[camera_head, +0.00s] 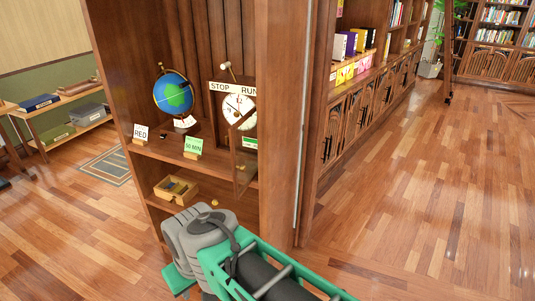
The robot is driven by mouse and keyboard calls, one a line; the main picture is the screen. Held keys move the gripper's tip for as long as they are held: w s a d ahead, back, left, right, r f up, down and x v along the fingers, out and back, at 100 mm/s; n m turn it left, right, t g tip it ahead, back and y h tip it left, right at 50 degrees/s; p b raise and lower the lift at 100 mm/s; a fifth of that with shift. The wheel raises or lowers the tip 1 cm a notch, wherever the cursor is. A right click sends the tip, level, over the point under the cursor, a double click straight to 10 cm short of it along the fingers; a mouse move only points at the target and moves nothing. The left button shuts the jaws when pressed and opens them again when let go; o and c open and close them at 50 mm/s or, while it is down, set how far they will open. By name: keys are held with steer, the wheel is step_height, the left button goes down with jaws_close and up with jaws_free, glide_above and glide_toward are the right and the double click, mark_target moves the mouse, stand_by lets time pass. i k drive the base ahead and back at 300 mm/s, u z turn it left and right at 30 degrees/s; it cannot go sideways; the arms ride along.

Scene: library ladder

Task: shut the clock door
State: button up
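The clock (239,107) stands on the shelf of a wooden cabinet, its white dial partly covered by its open door. The clock door (245,158) is a narrow wooden-framed panel that stands swung out toward me, past the shelf's front edge. A STOP RUN sign (233,90) sits above the dial, with a small lever (227,68) at its top. My gripper (186,272) is at the bottom centre, below and in front of the shelf, apart from the door. The grey wrist housing hides most of its fingers, so its opening and anything between them cannot be seen.
A globe (173,94), a RED card (141,132) and a green 50 MIN card (193,145) stand left of the clock. A wooden box (176,188) lies on the lower shelf. The cabinet's side wall (284,120) rises close right of the door. Floor (430,190) at right is clear.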

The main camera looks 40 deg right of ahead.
mark_target(242, 168)
steer(key=z, duration=0.8)
steer(key=i, duration=0.85)
steer(key=z, duration=2.05)
steer(key=k, duration=1)
steer(key=u, duration=1.85)
steer(key=i, duration=0.5)
steer(key=z, duration=0.05)
